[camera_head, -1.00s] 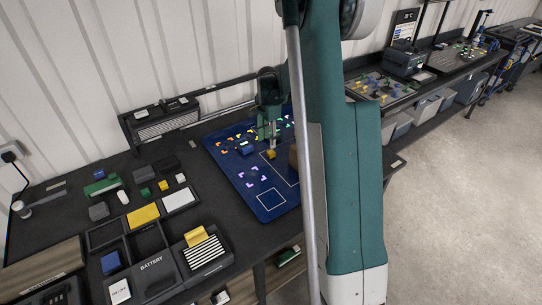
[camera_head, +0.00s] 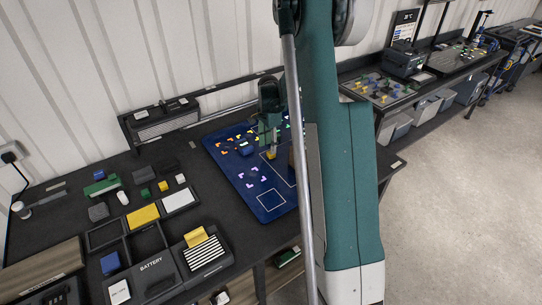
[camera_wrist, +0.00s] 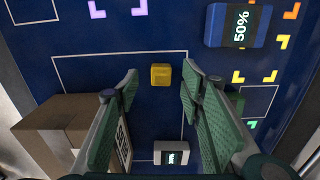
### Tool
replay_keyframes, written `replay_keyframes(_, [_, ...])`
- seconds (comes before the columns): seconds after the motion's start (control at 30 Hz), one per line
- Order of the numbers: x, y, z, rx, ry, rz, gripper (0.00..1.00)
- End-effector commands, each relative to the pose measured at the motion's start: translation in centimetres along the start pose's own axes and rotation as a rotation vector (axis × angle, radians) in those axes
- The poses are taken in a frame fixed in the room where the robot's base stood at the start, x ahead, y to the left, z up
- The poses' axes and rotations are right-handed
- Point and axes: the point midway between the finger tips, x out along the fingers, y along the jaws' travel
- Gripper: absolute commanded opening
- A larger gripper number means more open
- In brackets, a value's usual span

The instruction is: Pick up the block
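A small yellow block (camera_wrist: 161,74) lies on the blue mat (camera_wrist: 95,40). In the wrist view it shows between the two open fingertips of my gripper (camera_wrist: 160,84), with a gap on both sides. In the camera_head view my gripper (camera_head: 269,138) is over the mat, with the yellow block (camera_head: 269,156) just below it. How far the tips are above the mat is hard to tell. My gripper holds nothing.
A brown box (camera_wrist: 62,130) stands left of my gripper in the wrist view. A grey block marked with a percentage (camera_wrist: 171,153) lies between the fingers' bases. A blue block marked 50% (camera_wrist: 237,26) lies upper right. Trays and loose blocks fill the table's left.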

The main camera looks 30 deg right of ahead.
Motion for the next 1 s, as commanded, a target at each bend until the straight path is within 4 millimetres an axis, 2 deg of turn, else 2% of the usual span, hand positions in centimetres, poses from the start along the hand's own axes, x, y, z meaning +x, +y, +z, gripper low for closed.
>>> replay_keyframes(0.37, [0.3, 0.0, 0.0, 0.000, 0.000, 0.000, 0.39])
replay_keyframes(0.8, [4.3, -0.2, 0.0, 0.000, 0.000, 0.000, 0.39])
replay_keyframes(1.0, [5.2, -0.3, 0.0, 0.000, 0.000, 0.000, 0.39])
